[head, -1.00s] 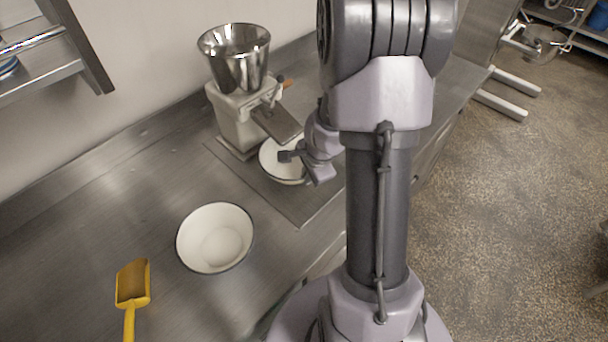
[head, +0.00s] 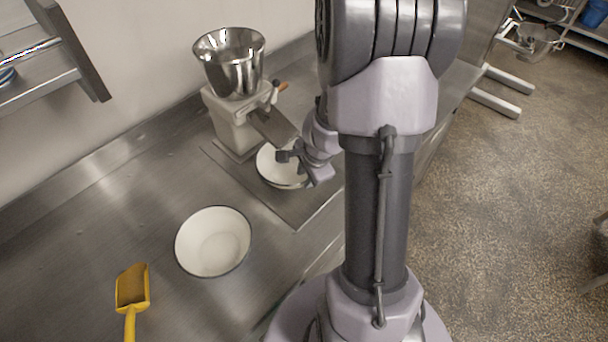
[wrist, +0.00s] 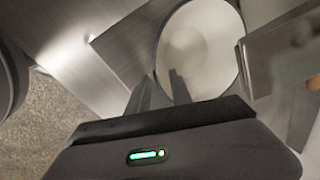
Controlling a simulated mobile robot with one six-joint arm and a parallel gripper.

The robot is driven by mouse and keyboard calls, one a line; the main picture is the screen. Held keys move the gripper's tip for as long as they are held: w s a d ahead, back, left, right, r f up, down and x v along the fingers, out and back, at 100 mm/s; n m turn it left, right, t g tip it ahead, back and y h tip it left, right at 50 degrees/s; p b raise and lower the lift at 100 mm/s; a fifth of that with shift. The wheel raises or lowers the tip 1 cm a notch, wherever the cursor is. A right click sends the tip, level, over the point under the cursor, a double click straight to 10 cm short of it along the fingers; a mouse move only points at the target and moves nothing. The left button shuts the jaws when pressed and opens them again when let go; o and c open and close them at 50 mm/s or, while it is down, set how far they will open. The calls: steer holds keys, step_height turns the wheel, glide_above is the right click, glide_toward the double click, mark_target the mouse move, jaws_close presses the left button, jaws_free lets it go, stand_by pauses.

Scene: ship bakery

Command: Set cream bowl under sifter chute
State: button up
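The cream bowl (head: 268,172) sits upright on the flat metal plate at the foot of the sifter (head: 234,122), below the lower end of its sloping chute (head: 272,125). In the wrist view the bowl (wrist: 205,45) fills the upper middle, and it looks empty. My gripper (head: 284,156) is at the bowl's near right side in the head view. In the wrist view its two fingers (wrist: 159,85) stand apart with the bowl's rim between them, one finger outside and one over the inside. My wrist hides part of the bowl's right side.
A white bowl with a dark rim (head: 213,242) stands empty on the steel counter (head: 90,215) in front. A yellow scoop (head: 132,290) lies at its left. A wall shelf (head: 40,75) hangs at upper left. The counter's left middle is clear.

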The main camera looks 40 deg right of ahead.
steer(key=p+v, duration=0.4)
steer(key=v, duration=0.5)
steer(key=w+a+r+n+t+y, duration=0.1)
steer(key=a+r+n, duration=0.6)
steer(key=a+r, duration=0.5)
steer(key=s+a+r+n+t+y, duration=0.1)
steer(key=s+a+r+n, duration=0.3)
steer(key=s+a, duration=0.2)
steer(key=s+a+r+n+y, duration=0.1)
steer(key=s+a+r+n, duration=0.3)
steer(key=s+a+n, duration=0.15)
step_height(320, 180, down, 14)
steer(key=b, duration=1.4)
steer(key=shift+a+m, duration=0.15)
steer(key=shift+m, duration=0.3)
